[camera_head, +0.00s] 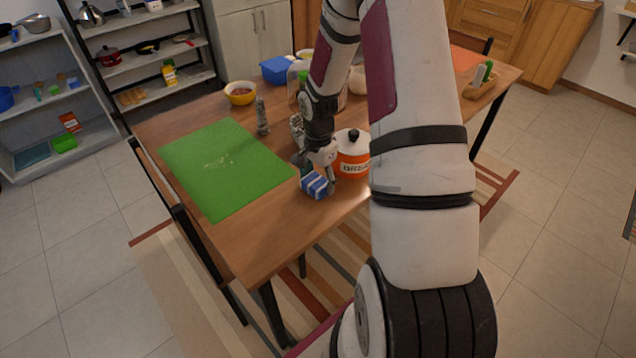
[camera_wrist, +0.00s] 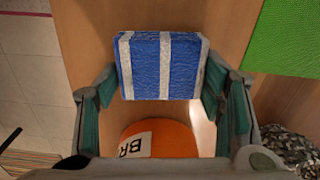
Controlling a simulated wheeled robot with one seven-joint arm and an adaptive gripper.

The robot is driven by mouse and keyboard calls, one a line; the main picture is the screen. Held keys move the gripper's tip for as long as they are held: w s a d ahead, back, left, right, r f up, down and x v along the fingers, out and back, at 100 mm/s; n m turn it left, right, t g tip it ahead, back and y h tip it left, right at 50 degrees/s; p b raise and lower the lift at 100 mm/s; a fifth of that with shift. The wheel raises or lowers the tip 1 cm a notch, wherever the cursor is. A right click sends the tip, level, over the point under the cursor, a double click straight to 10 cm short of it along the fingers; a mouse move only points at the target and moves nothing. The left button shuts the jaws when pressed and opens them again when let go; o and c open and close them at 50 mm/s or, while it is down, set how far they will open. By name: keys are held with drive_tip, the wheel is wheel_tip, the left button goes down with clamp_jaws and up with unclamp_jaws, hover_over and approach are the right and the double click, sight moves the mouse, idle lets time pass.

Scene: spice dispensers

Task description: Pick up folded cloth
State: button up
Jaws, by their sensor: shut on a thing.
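The folded cloth (camera_head: 318,186) is blue with white stripes. It is at the front edge of the wooden table, right of the green mat. In the wrist view the cloth (camera_wrist: 162,66) lies between the fingertips of my gripper (camera_wrist: 160,88), with a finger against each side. My gripper (camera_head: 318,172) comes down on the cloth from above in the head view and is shut on it. I cannot tell whether the cloth is touching the table or slightly raised.
An orange and white canister (camera_head: 352,160) stands right beside my gripper; its orange side (camera_wrist: 165,140) shows close in the wrist view. A green mat (camera_head: 222,165) covers the table's left part. A pepper mill (camera_head: 262,118) and a yellow bowl (camera_head: 240,93) stand behind. Bare table (camera_head: 262,222) lies in front.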

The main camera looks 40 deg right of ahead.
wheel_tip(320, 180, up, 3)
drive_tip(key=shift+f, duration=0.2)
drive_tip(key=s+a, duration=0.3)
drive_tip(key=s, duration=0.4)
drive_tip(key=s+a+r, duration=0.1)
drive_tip(key=s+a, duration=0.2)
drive_tip(key=s, duration=0.5)
